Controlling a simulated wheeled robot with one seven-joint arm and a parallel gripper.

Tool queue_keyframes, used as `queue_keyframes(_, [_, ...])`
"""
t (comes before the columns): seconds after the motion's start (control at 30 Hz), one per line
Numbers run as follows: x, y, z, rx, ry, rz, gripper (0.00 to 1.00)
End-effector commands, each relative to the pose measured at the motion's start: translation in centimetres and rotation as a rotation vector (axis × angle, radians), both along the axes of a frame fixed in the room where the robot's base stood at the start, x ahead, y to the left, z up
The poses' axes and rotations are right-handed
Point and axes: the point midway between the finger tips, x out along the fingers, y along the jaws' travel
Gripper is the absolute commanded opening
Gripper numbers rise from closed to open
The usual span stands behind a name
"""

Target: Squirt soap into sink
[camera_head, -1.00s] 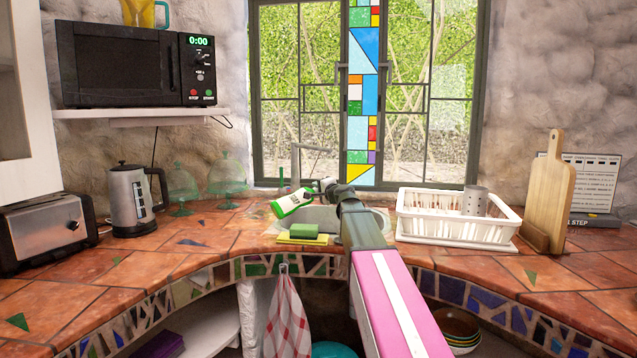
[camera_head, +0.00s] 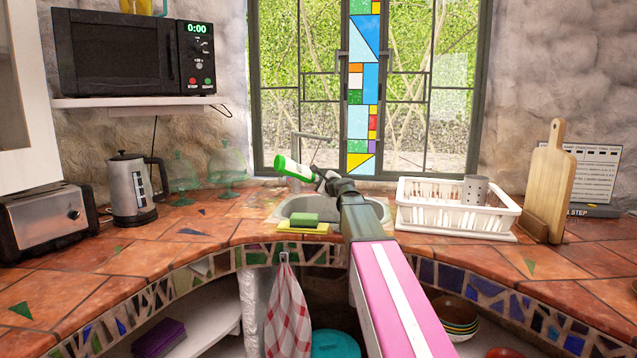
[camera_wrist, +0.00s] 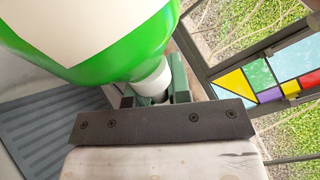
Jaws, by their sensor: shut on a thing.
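A green and white soap bottle (camera_head: 293,168) is held by my gripper (camera_head: 328,182) above the back left part of the sink. It is tilted, with its green end up and to the left and its narrow white end toward my gripper. In the wrist view the bottle (camera_wrist: 125,62) fills the upper left, and my gripper (camera_wrist: 153,95) is shut around its white neck. The sink (camera_head: 287,207) is set in the tiled counter, partly hidden behind my arm. I cannot see any soap coming out.
A green sponge (camera_head: 304,218) on a yellow cloth (camera_head: 303,229) lies at the sink's front edge. A white dish rack (camera_head: 455,215) stands right of the sink. The faucet (camera_head: 312,137) rises behind it, before the window. A kettle (camera_head: 130,190) and glass domes stand left.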

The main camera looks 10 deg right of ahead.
Motion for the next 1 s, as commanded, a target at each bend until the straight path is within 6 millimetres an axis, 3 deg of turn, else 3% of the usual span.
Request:
queue_keyframes(0.27, [0.02,-0.03,0.07,0.014,0.005,0.000,0.00])
queue_keyframes(0.6, [0.18,-0.43,0.09,0.200,0.087,0.000,0.00])
queue_keyframes(1.0, [0.16,-0.42,0.09,0.203,0.089,0.000,0.00])
